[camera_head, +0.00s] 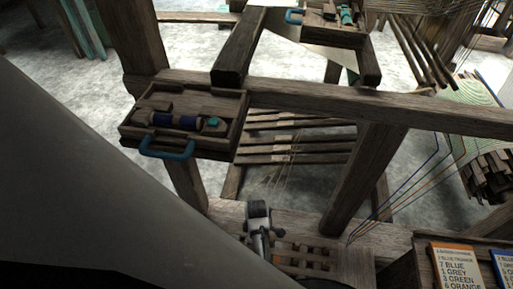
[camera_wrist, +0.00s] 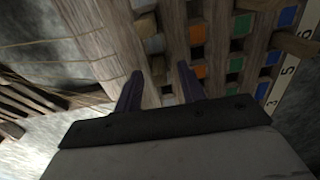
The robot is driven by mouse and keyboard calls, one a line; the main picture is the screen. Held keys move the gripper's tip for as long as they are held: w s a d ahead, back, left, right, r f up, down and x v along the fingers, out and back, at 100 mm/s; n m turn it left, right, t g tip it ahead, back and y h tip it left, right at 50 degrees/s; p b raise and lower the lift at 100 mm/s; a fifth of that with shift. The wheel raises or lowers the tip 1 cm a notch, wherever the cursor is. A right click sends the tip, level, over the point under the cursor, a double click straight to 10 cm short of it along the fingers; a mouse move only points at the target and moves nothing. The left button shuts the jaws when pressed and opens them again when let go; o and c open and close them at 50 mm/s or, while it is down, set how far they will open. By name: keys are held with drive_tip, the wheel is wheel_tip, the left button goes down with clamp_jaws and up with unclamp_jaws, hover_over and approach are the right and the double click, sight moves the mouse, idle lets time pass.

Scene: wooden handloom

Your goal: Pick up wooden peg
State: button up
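In the wrist view my gripper (camera_wrist: 160,70) is open, its two dark fingers apart with nothing held between them. Beyond the fingertips is a wooden board with rows of grey, orange, green and blue squares. One wooden peg (camera_wrist: 146,24) stands out above the fingertips, near the grey squares. Another wooden peg (camera_wrist: 295,44) sits at the right among the blue squares, and part of a third shows at the top edge. In the head view my gripper end is over the left side of the slotted board (camera_head: 305,251); its fingers and the pegs are hard to make out there.
A tray (camera_head: 236,137) with a blue handle and tools is fixed to the loom frame at upper left. A thick beam (camera_head: 330,98) crosses above the board, with a slanting post (camera_head: 361,180) behind it. A colour list card (camera_head: 458,268) stands at lower right.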

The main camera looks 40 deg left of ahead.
drive_tip(key=shift+f, duration=0.85)
drive_tip(key=shift+c, duration=0.4)
clamp_jaws()
drive_tip(key=shift+r, duration=0.1)
